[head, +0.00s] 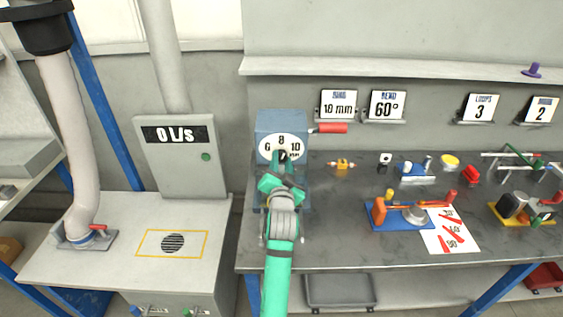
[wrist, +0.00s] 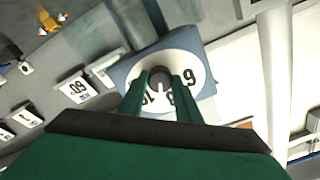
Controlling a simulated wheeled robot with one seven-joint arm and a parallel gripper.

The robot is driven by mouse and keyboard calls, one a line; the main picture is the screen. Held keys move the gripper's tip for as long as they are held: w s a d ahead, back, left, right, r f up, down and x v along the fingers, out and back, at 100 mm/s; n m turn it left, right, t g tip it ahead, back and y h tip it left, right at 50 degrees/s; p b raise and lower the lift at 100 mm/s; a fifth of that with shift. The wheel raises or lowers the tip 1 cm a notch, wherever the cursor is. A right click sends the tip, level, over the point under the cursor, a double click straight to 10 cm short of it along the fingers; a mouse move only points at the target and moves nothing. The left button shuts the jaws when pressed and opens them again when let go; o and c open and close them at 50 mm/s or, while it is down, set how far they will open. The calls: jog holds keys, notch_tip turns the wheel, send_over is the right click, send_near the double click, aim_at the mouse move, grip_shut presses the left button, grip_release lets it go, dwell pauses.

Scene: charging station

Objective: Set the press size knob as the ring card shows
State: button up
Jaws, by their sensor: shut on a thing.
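The press (head: 283,124) is a blue-grey box at the left end of the bench, with a red-handled lever on its right side. Its white oval dial (head: 268,143) reads 6, 8 and 10 from left to right. My gripper (head: 284,158) is in front of the dial and shut on the dark size knob (wrist: 159,74). The fingers stand on both sides of the knob in the wrist view. A pale mark on the knob seems to face between the 8 and the 10, but its exact setting is unclear. The ring card (head: 339,104) reads 10 mm.
A blue bending jig (head: 400,217) and several small parts lie to the right. A grey extraction panel (head: 180,170) stands left.

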jog(key=m, duration=0.4)
jog(key=shift+m, duration=1.8)
jog(key=o, duration=1.1)
jog(key=shift+c, duration=0.2)
jog(key=s, duration=1)
jog(key=shift+s, duration=0.4)
